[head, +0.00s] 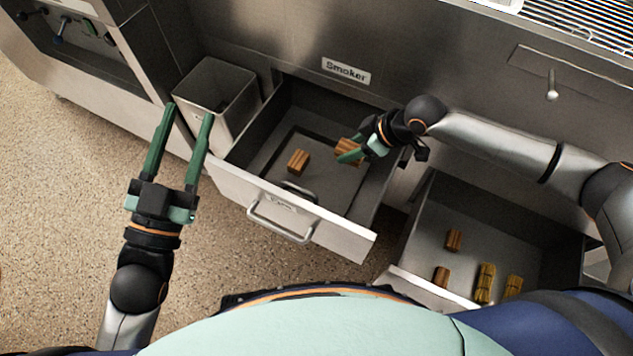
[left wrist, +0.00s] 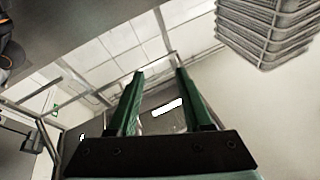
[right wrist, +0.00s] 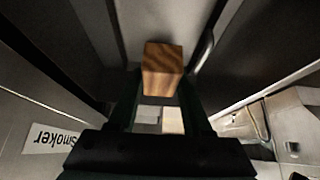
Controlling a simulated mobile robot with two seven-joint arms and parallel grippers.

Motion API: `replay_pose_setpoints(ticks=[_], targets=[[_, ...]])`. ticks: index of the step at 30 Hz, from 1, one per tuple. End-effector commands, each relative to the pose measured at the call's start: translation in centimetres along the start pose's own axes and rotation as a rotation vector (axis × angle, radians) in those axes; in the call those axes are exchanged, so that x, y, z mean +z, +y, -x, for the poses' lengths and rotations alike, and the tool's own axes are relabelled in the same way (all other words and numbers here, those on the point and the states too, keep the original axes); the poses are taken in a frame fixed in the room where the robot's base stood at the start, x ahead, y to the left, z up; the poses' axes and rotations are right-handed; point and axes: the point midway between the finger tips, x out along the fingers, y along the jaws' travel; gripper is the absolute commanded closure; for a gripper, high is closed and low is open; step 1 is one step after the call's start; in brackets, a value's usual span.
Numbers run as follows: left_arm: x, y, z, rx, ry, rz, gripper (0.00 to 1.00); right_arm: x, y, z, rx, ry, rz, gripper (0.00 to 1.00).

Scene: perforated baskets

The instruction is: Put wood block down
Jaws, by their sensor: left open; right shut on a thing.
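A wood block (head: 347,150) is in my right gripper (head: 350,156), inside the open smoker drawer (head: 334,226) near its right back. In the right wrist view the held wood block (right wrist: 162,68) sits between the fingertips. I cannot tell whether it touches the drawer floor. Another wood block (head: 298,161) lies on the drawer floor to the left. My left gripper (head: 188,112) is open and empty, left of the drawer, above the floor. In the left wrist view the open fingers (left wrist: 158,75) point at the ceiling.
A second open drawer (head: 480,215) at lower right holds wood blocks (head: 453,240) and yellowish bundles (head: 485,283). A metal bin (head: 218,95) stands left of the smoker drawer. The "Smoker" label (head: 346,70) is on the front behind it. The smoker drawer's middle has free room.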

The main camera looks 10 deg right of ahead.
Motion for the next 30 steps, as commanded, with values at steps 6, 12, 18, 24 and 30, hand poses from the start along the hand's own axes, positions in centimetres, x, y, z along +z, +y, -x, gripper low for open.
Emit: replay_pose_setpoints(ticks=[6, 12, 18, 24, 30], targets=[[-7.5, 0.5, 1.4, 0.022, 0.364, -0.098, 0.5, 2.0, 0.0, -3.1, 0.001, 0.0, 0.0, 1.0], [-10.0, 0.9, 2.6, 0.035, 0.491, -0.128, 0.5, 2.8, 0.0, -4.3, 0.0, 0.0, -0.001, 1.0], [-8.6, 1.5, 3.2, 0.043, 0.496, -0.107, 0.5, 4.9, 0.0, -7.6, -0.001, -0.001, -0.001, 1.0], [-7.9, 1.7, 3.3, 0.047, 0.492, -0.089, 0.5, 5.9, 0.0, -9.1, 0.0, 0.0, 0.0, 1.0], [-6.7, 2.0, 3.6, 0.052, 0.487, -0.074, 0.5, 7.2, -0.1, -11.2, -0.002, -0.001, -0.001, 1.0]])
